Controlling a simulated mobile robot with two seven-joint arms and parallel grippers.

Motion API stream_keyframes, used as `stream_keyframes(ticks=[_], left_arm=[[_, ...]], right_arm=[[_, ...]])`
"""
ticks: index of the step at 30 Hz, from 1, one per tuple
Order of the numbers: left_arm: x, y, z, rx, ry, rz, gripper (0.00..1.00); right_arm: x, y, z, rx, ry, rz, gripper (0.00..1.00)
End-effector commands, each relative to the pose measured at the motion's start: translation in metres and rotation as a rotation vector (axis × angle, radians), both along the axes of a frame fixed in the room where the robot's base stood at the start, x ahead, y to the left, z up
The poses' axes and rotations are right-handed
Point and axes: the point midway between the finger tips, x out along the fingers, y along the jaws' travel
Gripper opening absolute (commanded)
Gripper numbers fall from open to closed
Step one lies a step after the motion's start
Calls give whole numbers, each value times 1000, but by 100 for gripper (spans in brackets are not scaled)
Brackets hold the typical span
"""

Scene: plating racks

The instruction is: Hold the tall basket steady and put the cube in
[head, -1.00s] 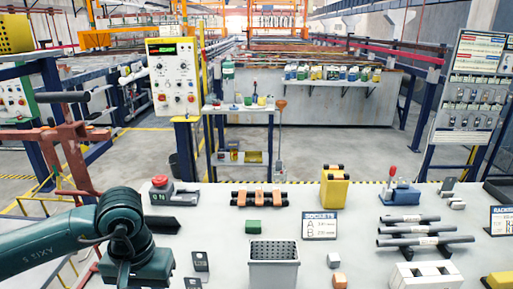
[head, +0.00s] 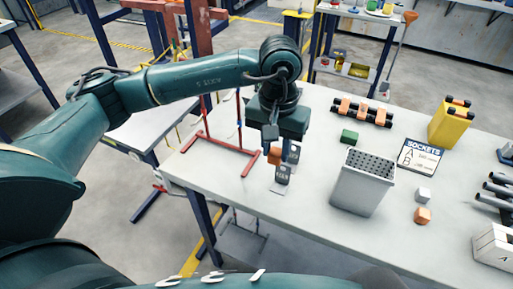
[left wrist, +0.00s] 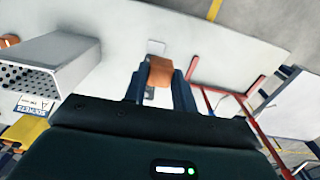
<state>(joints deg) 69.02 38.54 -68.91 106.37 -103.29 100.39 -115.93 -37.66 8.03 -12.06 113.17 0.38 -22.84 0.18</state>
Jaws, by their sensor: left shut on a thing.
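My left gripper (head: 276,157) is shut on an orange cube (head: 274,156), held over the table left of the tall basket. The cube also shows between the two fingers in the left wrist view (left wrist: 160,72). The tall grey basket (head: 361,190) stands upright on the table, with a perforated pattern at its top. It shows at the left of the left wrist view (left wrist: 75,54), apart from the gripper. My right gripper is not in view, and nothing holds the basket.
A red frame (head: 222,157) stands at the table's left.

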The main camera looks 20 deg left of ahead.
Motion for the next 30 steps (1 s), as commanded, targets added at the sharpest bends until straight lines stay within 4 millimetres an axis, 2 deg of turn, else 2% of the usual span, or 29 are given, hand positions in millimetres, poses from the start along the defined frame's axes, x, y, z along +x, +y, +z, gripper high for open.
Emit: stream_keyframes(ticks=[1, 6, 12, 15, 18, 22, 30], left_arm=[[15, -22, 11, -10, -6, -5, 0], [47, -87, 46, -13, -4, -5, 0], [60, -151, 81, 4, -1, -10, 0], [61, -171, 92, 14, 1, -10, 0], [60, -183, 99, 20, 1, -10, 0], [60, -189, 97, 24, 3, -10, 0], [60, -188, 69, 23, 4, -9, 0]], right_arm=[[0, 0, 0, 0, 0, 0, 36], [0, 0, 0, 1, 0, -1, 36], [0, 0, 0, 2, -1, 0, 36], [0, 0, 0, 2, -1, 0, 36], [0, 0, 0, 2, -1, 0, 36], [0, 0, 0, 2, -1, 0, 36], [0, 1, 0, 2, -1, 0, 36]])
